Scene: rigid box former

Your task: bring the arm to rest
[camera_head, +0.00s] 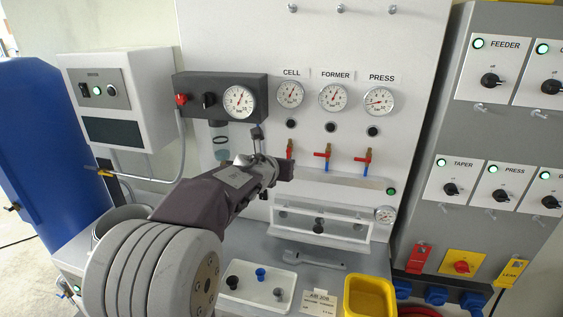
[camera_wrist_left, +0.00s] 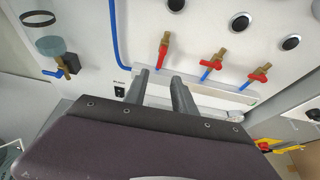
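My left arm (camera_head: 200,205) reaches in from the lower left of the head view, across the front of the white air panel (camera_head: 345,135). My left gripper (camera_head: 272,160) is in front of the panel, below the gauges and left of the red-handled valves. In the left wrist view its two dark fingers (camera_wrist_left: 161,84) stand apart with nothing between them. The row of valves (camera_wrist_left: 212,68) is beyond and to the right of them. My right gripper is in neither view.
Below are a white tray (camera_head: 240,295) with small knobs, a wrench (camera_head: 313,261) and a yellow bin (camera_head: 369,297). A filter bowl (camera_head: 221,142) hangs under the dark regulator block (camera_head: 262,98). A grey switch cabinet (camera_head: 445,130) stands right, a blue cabinet (camera_head: 45,140) left.

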